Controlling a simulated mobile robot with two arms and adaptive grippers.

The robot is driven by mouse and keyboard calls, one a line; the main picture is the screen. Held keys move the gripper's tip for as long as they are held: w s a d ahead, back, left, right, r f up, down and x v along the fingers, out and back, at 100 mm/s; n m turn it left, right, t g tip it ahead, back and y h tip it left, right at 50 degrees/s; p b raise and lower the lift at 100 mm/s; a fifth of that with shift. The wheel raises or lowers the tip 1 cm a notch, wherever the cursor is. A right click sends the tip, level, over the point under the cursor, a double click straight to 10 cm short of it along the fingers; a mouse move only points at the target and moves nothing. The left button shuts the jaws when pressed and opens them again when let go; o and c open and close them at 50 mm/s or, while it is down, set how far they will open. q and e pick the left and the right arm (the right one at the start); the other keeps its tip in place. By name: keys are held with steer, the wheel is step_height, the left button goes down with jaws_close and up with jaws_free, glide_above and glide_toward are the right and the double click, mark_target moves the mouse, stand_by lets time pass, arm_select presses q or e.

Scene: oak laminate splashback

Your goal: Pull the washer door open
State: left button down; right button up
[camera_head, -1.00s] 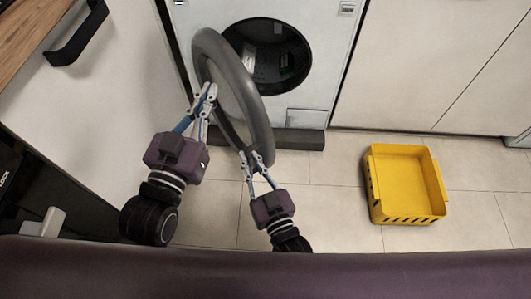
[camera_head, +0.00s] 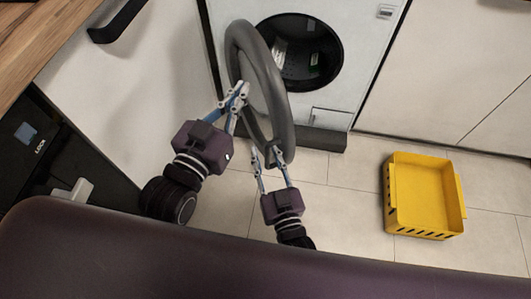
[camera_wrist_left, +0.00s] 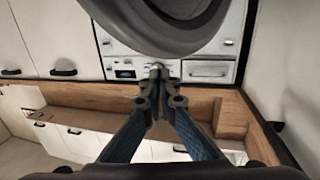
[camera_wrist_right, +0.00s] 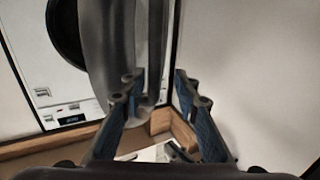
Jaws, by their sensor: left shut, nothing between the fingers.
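The washer (camera_head: 375,35) is white with a dark round drum opening (camera_head: 322,55). Its grey ring-shaped door (camera_head: 277,85) stands wide open, swung out from the front. My left gripper (camera_head: 241,90) is shut and empty, with its tips close to the door's left side; contact cannot be told. In the left wrist view the closed fingertips (camera_wrist_left: 160,75) are just below the door's rim (camera_wrist_left: 165,42). My right gripper (camera_head: 268,157) is lower, at the door's bottom edge. In the right wrist view its fingers (camera_wrist_right: 158,90) are spread, with the rim (camera_wrist_right: 110,50) near the left finger.
A yellow basket (camera_head: 390,185) sits on the tiled floor at right. A white cabinet front with a black handle (camera_head: 115,22) is at left, below a wooden counter (camera_head: 40,35). White cabinets (camera_head: 455,80) stand right of the washer. Floor between door and basket is clear.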

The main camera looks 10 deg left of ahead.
steer(key=shift+s+f, duration=0.1)
steer(key=shift+s+d, duration=0.2)
steer(key=shift+s, duration=0.15)
steer(key=v, duration=1.1)
